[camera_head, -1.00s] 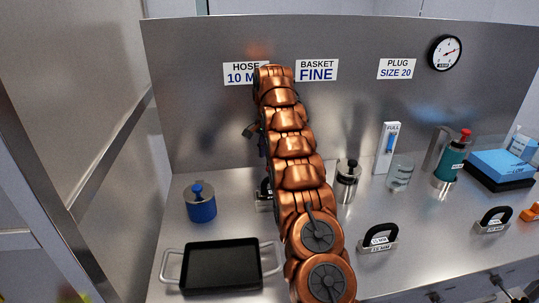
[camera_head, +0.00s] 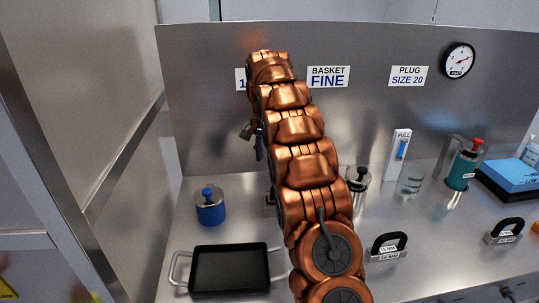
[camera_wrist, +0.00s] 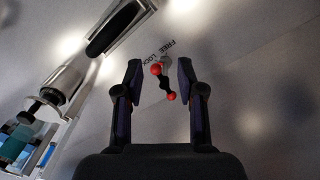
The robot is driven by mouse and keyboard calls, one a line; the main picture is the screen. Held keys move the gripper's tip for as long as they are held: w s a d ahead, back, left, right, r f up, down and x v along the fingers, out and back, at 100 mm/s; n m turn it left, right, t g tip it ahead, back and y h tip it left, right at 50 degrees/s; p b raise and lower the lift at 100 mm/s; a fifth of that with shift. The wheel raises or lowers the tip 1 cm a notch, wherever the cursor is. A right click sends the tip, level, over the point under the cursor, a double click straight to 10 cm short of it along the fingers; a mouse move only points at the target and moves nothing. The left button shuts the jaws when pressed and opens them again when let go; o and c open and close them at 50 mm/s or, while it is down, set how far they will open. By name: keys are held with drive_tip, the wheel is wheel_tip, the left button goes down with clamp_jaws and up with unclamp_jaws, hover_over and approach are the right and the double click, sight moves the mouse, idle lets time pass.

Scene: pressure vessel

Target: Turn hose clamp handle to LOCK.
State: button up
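In the wrist view the clamp handle (camera_wrist: 164,84) is a small dark bar with a red ball at each end, on a grey surface. The printed words FREE and LOCK (camera_wrist: 161,52) stand just beyond its upper end. My gripper (camera_wrist: 160,70) is open, with one dark finger on each side of the handle and a visible gap to both. I cannot tell how far the fingertips are above the handle. In the head view my copper arm covers the clamp area, and only a bit of my gripper (camera_head: 250,131) shows left of the arm.
A black tray (camera_head: 230,268) and blue-bodied pot (camera_head: 210,208) stand left of my arm. A metal canister (camera_head: 357,180), a black-handled block (camera_head: 386,247) and a teal bottle (camera_head: 462,168) stand right. The wrist view shows a silvery cylinder (camera_wrist: 70,85) at left.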

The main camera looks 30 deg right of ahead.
drive_tip(key=s+a+r+n+p, duration=0.1)
drive_tip(key=s+a+r+n, duration=0.2)
drive_tip(key=s+a, duration=0.6)
drive_tip(key=shift+s+r, duration=1)
drive_tip(key=shift+s, duration=0.3)
drive_tip(key=w+d+f+m, duration=0.1)
drive_tip(key=w+d+f, duration=0.2)
drive_tip(key=w+d, duration=0.2)
drive_tip(key=w+d+f+m, duration=0.1)
drive_tip(key=w+d+f, duration=0.3)
drive_tip(key=w+d, duration=0.1)
drive_tip(key=w+d+f, duration=0.3)
drive_tip(key=w+d, duration=0.2)
drive_tip(key=d, duration=0.1)
drive_tip(key=shift+w+d+f+m, duration=0.2)
drive_tip(key=shift+f+m, duration=0.2)
drive_tip(key=shift+w+d+f+t, duration=0.1)
drive_tip(key=shift+d+f+t, duration=0.2)
drive_tip(key=shift+f, duration=0.45)
drive_tip(key=shift+f+p, duration=0.65)
drive_tip(key=shift+f, duration=2.8)
